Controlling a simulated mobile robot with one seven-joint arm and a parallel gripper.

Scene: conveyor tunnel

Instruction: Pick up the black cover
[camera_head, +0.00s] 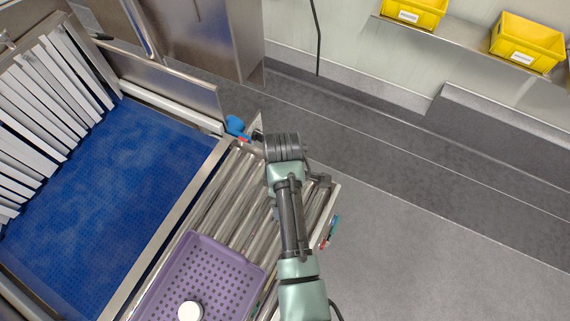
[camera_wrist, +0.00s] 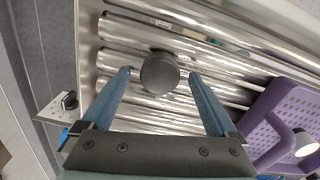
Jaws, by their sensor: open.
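The black cover (camera_wrist: 160,76) is a dark, round, knob-like piece on the metal rollers in the wrist view. My gripper (camera_wrist: 159,72) is open, with one blue finger on each side of the cover and a gap visible on both sides. The fingers look level with it in the picture, but how far above the rollers they are I cannot tell. In the head view my arm hides the cover and the fingers.
A purple perforated tray (camera_head: 246,268) lies on the rollers (camera_head: 213,205), holding a white round item (camera_head: 190,311); the tray also shows in the wrist view (camera_wrist: 272,108). A blue belt (camera_head: 115,185) runs left under grey strip curtains (camera_head: 55,85). Yellow bins (camera_head: 527,40) sit on a shelf.

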